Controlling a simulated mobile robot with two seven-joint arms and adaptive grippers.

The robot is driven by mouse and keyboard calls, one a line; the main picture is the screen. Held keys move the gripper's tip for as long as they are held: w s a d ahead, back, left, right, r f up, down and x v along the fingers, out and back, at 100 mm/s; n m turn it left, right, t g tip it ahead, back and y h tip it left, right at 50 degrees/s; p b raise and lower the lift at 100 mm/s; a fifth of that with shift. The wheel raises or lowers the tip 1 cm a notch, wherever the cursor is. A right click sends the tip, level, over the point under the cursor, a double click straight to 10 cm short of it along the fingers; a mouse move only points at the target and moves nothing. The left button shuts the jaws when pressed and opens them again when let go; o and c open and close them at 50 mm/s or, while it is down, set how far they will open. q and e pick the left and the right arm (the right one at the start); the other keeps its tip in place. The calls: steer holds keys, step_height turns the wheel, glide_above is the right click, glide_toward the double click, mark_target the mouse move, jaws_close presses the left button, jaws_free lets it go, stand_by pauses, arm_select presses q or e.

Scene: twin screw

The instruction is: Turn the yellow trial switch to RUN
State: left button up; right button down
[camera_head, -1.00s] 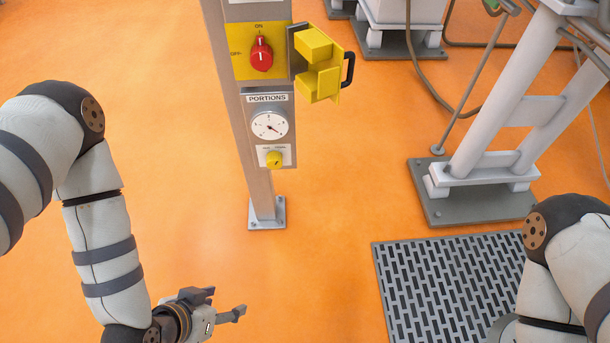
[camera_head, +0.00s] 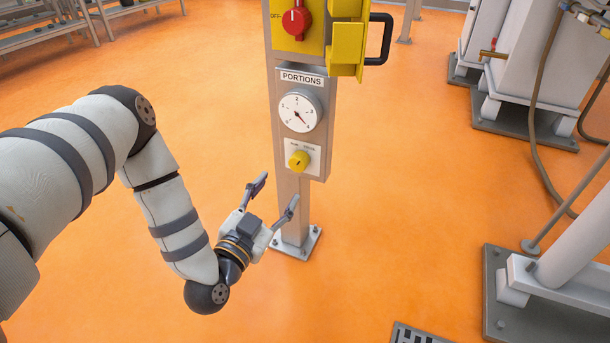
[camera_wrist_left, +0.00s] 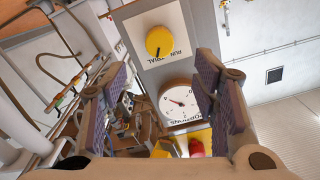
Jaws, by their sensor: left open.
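The yellow trial switch (camera_head: 299,160) is a round knob on a white plate low on the metal post, below the PORTIONS dial (camera_head: 299,111). My left gripper (camera_head: 274,192) is open and empty, below and to the left of the knob, apart from it. In the left wrist view the yellow knob (camera_wrist_left: 159,42) shows upside down beyond the fingertips, with a dark pointer mark and the words RUN and TRIAL on its plate. The gripper (camera_wrist_left: 165,85) has a finger on each side of that view, with nothing between them. My right gripper is not in view.
A red knob (camera_head: 296,19) on a yellow plate sits above the dial. A yellow hinged cover with a black handle (camera_head: 379,38) sticks out to its right. The post stands on a base plate (camera_head: 297,243) on open orange floor. White machine legs (camera_head: 555,283) stand at the right.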

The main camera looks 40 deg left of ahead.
mark_target(296, 166)
arm_select(q)
steer(key=b+x, duration=0.3)
steer(key=x, duration=0.6)
steer(key=shift+w+a+f, duration=0.1)
steer(key=shift+w+f, duration=0.05)
steer(key=shift+f, duration=0.05)
steer(key=shift+w+r, duration=0.1)
steer(key=shift+w, duration=0.25)
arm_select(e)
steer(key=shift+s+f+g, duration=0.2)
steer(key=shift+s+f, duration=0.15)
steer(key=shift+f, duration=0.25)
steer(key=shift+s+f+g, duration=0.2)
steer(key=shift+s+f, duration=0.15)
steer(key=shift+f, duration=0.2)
arm_select(q)
steer(key=c, duration=1.2)
